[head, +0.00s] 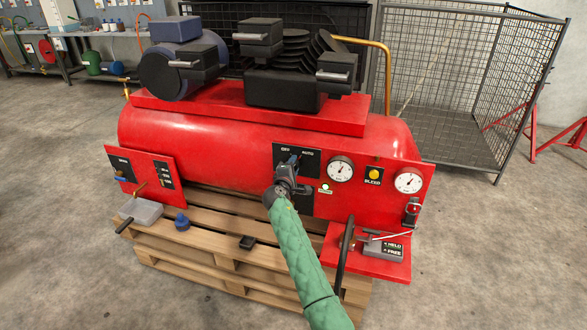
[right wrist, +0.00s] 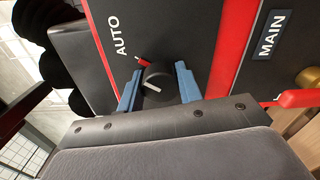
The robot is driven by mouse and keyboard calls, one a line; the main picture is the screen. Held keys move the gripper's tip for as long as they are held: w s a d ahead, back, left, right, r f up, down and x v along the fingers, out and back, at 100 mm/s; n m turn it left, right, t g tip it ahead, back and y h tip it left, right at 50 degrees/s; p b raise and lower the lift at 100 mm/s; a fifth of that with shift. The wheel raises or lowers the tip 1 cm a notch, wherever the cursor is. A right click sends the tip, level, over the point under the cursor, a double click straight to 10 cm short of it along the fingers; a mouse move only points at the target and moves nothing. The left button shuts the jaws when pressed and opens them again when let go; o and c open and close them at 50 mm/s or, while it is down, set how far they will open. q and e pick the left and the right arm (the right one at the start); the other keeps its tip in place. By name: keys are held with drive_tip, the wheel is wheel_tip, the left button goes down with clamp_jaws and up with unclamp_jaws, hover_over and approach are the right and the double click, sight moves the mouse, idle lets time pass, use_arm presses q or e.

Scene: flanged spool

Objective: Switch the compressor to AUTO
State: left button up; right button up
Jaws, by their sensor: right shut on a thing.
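The red compressor (head: 250,140) stands on a wooden pallet. Its black switch panel (head: 310,165) carries the words OFF on the left and AUTO on the right. My right gripper (head: 289,172) is at this panel and hides the switch in the head view. In the right wrist view the black knob (right wrist: 158,85) sits between the blue fingers of my right gripper (right wrist: 159,90), which is shut on it. A red pointer tip (right wrist: 142,60) sticks out from the knob toward the AUTO lettering (right wrist: 120,36). The OFF word is hidden there. My left gripper is not in view.
Two gauges (head: 340,169) and a yellow BLEED button (head: 374,173) are right of the switch. A red shelf (head: 390,262) with a HELD/FREE block juts out at lower right. A grey box (head: 141,211) and blue piece (head: 182,222) lie on the pallet. A wire cage (head: 450,90) stands behind.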

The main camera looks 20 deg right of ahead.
drive_tip(key=shift+f, duration=0.1)
drive_tip(key=o, duration=1)
drive_tip(key=v, duration=0.8)
